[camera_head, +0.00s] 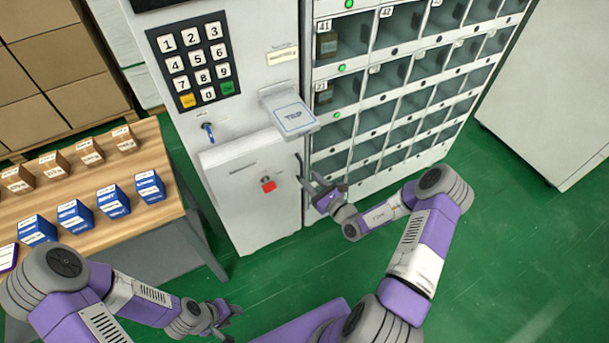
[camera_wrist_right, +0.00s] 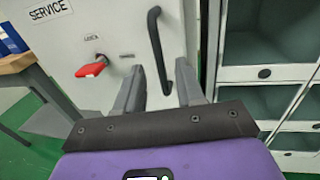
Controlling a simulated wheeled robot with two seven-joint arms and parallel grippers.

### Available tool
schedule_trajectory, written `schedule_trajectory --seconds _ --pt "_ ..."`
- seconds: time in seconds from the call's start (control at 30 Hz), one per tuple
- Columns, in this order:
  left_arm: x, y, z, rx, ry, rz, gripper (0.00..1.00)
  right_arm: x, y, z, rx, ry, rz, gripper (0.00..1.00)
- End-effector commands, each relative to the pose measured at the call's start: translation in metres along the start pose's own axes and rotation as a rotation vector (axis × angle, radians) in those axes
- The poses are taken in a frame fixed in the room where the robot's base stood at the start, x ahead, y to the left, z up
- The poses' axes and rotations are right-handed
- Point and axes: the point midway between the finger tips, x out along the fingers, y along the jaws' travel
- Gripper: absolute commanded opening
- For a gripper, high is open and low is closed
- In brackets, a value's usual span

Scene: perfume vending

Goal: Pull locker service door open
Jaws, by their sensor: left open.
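The locker service door (camera_head: 238,195) is a light grey panel low on the machine's front and looks shut. It also shows in the right wrist view (camera_wrist_right: 105,25), with a SERVICE label. A red key or knob (camera_head: 269,185) sits on it, also seen in the right wrist view (camera_wrist_right: 92,68). A black curved handle (camera_wrist_right: 155,40) runs upright near the door's right edge. My right gripper (camera_wrist_right: 160,70) is open, with the handle's lower part between its fingers in the picture; I cannot tell whether they touch it. My left gripper (camera_head: 222,318) is open, low and away from the door.
A wooden table (camera_head: 150,220) with blue and brown boxes stands left of the machine. A small tray (camera_head: 293,116) juts out above the door. Open locker compartments (camera_head: 392,75) lie to the right. Green floor (camera_head: 510,250) is clear at right.

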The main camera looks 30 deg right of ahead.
Motion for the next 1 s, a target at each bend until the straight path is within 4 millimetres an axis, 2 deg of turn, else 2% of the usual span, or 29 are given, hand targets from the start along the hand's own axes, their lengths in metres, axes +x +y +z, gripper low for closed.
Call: schedule_trajectory --seconds 0.1,0.23,0.6,0.83,0.87,1.0 --pt "0.005 -0.002 0.000 0.000 0.000 0.000 0.43 0.019 0.001 -0.002 0.000 -0.001 0.003 0.38" --pt "0.008 -0.003 0.000 0.000 0.000 0.000 0.43 0.033 0.001 -0.002 0.000 0.001 0.003 0.38" --pt "0.008 -0.003 0.000 0.000 0.000 0.000 0.43 0.039 0.001 0.000 0.001 0.002 0.003 0.38" --pt "0.008 -0.003 0.000 0.000 0.000 0.000 0.43 0.039 0.001 -0.001 0.001 0.002 0.003 0.03" --pt "0.008 -0.003 0.000 0.000 0.000 0.000 0.43 0.039 0.001 -0.001 0.001 0.002 0.003 0.00" --pt "0.008 -0.003 0.000 0.000 0.000 0.000 0.43 0.039 0.001 -0.001 0.001 0.003 0.003 0.00"
